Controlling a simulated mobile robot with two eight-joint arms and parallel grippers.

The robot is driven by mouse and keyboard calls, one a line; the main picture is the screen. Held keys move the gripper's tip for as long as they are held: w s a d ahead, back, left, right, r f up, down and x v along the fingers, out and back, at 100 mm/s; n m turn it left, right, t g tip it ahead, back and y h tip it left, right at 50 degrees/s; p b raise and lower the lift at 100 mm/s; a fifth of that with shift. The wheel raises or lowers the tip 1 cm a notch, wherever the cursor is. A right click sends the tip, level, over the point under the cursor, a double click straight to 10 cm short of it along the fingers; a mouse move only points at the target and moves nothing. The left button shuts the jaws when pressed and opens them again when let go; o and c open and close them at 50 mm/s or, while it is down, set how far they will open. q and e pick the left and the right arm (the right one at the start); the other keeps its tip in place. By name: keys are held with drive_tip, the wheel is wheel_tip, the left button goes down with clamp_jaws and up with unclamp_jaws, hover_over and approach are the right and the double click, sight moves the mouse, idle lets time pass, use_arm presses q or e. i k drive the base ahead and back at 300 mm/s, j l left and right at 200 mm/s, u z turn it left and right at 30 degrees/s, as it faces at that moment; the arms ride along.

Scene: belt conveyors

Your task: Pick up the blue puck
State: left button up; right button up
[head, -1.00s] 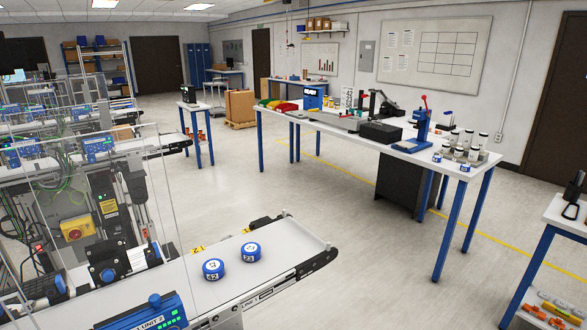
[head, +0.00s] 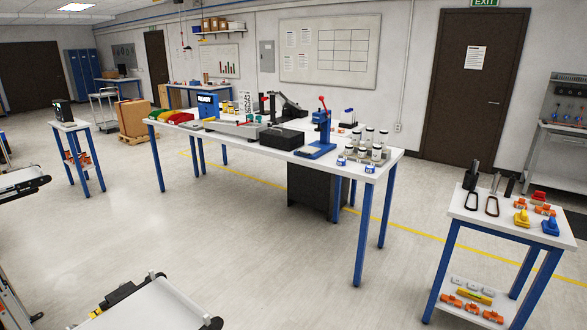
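The two blue pucks with white numbered tops from the earlier view are out of frame now. The bare end of their white belt conveyor (head: 155,308) shows at the bottom left. Two small blue-and-white round items stand at the right front of the long table, a left one (head: 341,160) and a right one (head: 369,168); they are too small to tell if they are pucks. Neither of my grippers is in view.
The long white table (head: 240,143) with blue legs stands across the middle, with a blue press (head: 320,132) and several jars. A smaller table (head: 500,224) with orange, yellow and blue parts stands at right. The floor (head: 240,240) between is clear.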

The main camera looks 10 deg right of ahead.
sight(369, 169)
drive_tip(key=i+l+z, duration=0.4)
drive_tip(key=i, duration=0.25)
drive_tip(key=i+z, duration=0.4)
drive_tip(key=i, duration=0.25)
drive_tip(key=i+u, duration=0.25)
drive_tip(key=i, duration=0.25)
drive_tip(key=i+l+u, duration=0.25)
drive_tip(key=i, duration=0.25)
drive_tip(key=i+l+u, duration=0.25)
drive_tip(key=i, duration=0.2)
drive_tip(key=i+l+u, duration=0.25)
drive_tip(key=i+l, duration=0.1)
drive_tip(key=i, duration=0.1)
